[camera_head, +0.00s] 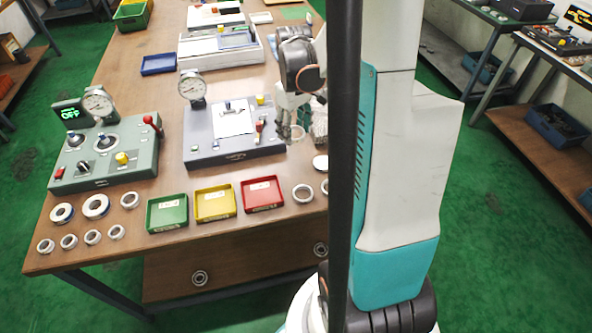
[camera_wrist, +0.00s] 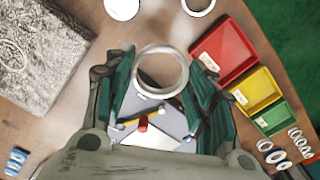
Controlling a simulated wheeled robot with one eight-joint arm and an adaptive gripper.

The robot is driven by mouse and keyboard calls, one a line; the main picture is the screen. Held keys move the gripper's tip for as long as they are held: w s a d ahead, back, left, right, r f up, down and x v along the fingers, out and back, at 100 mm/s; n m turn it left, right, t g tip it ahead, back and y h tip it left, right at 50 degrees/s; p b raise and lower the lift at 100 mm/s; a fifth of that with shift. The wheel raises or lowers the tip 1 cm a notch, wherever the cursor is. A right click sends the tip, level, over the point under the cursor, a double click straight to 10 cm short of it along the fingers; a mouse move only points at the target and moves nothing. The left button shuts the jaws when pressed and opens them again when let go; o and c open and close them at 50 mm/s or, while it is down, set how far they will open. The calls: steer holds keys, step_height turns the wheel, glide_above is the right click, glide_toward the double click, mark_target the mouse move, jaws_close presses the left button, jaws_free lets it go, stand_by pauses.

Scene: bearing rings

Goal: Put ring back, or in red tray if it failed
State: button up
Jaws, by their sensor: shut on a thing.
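My gripper (camera_head: 291,122) is shut on a metal ring (camera_head: 297,132) and holds it above the table, beside the right end of the middle grey device (camera_head: 215,148). In the wrist view, the ring (camera_wrist: 161,49) sits between the two teal fingers of my gripper (camera_wrist: 162,78), its opening facing the camera. The red tray (camera_head: 262,207) stands at the table's front and looks empty apart from a label; it also shows at the upper right of the wrist view (camera_wrist: 222,68). My arm and a dark post hide part of the table's right side.
A yellow tray (camera_head: 215,216) and green tray (camera_head: 167,226) stand left of the red one. Several rings (camera_head: 96,206) lie at the front left. Another ring (camera_head: 302,193) lies right of the red tray. A gauge device (camera_head: 105,160) reads "OFF". A grey wrapped thing (camera_wrist: 40,50) is close to my gripper.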

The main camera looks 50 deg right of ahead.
mark_target(294, 132)
step_height(294, 132, down, 15)
steer(key=b, duration=0.5)
steer(key=shift+f, duration=0.15)
steer(key=shift+f, duration=0.15)
steer(key=o, duration=1.2)
step_height(294, 132, up, 12)
steer(key=p, duration=0.4)
steer(key=shift+r, duration=0.2)
